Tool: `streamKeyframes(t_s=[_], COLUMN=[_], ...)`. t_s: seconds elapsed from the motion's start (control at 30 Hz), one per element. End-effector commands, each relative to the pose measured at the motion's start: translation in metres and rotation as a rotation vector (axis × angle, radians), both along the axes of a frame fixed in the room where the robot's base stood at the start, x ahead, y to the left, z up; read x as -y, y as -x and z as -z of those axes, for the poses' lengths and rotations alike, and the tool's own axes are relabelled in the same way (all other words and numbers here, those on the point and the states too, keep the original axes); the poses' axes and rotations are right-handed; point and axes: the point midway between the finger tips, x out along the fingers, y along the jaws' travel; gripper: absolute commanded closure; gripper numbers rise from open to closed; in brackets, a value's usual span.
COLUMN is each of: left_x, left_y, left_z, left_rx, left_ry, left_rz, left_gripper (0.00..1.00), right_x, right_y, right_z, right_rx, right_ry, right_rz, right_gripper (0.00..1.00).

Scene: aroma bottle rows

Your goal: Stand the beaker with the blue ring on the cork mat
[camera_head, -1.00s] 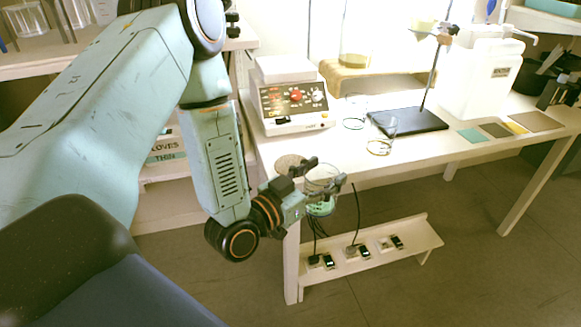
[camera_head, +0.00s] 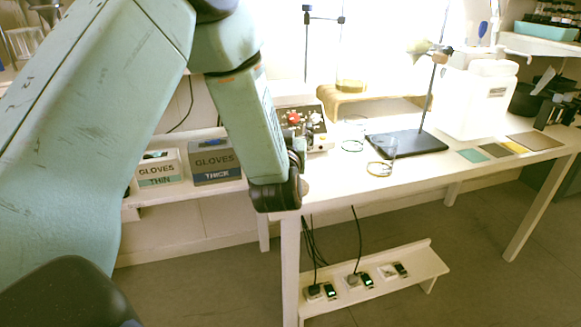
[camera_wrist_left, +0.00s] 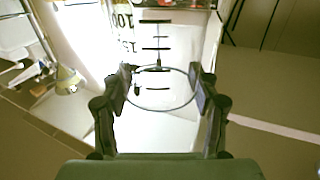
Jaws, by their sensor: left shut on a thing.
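My left gripper (camera_wrist_left: 162,88) is shut on a clear glass beaker (camera_wrist_left: 160,106), with a fingertip on each side of its round rim in the left wrist view. Black graduation marks show through the glass; its ring is not visible there. In the head view my own left arm hides the held beaker and most of the gripper. A round tan mat, probably the cork mat, showed near the table's front left corner earlier; my arm now covers that spot. My right gripper is not in view.
A beaker with a dark ring (camera_head: 352,145) and one with a yellow ring (camera_head: 379,169) stand on the table (camera_head: 425,166). Behind are the hotplate (camera_head: 317,130) and the stand's black base (camera_head: 408,143). Flat coloured squares (camera_head: 496,151) lie to the right.

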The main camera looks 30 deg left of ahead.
Motion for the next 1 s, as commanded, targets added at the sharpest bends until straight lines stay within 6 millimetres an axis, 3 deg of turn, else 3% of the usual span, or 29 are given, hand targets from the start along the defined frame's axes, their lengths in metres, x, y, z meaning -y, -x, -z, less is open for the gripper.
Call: streamKeyframes(t_s=[0.03,0.27,0.5,0.9,0.93,1.0], left_x=[0.000,0.000,0.000,0.000,0.000,0.000], left_y=[0.000,0.000,0.000,0.000,0.001,0.001], left_z=[0.010,0.025,0.056,0.059,0.058,0.058], left_rx=[0.001,0.003,0.001,0.003,0.002,0.002], left_ry=[-0.002,-0.001,-0.002,-0.001,-0.001,-0.001], left_rz=[0.001,0.002,0.002,0.002,0.002,0.002], left_gripper=[0.94,0.94,0.94,0.94,0.37,0.31], right_x=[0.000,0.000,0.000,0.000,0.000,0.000], right_y=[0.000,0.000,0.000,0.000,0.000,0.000], right_z=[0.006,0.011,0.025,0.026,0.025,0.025], right_rx=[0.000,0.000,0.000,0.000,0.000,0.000], right_ry=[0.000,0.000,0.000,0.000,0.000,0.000], right_rz=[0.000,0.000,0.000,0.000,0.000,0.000], right_gripper=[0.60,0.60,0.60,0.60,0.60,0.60])
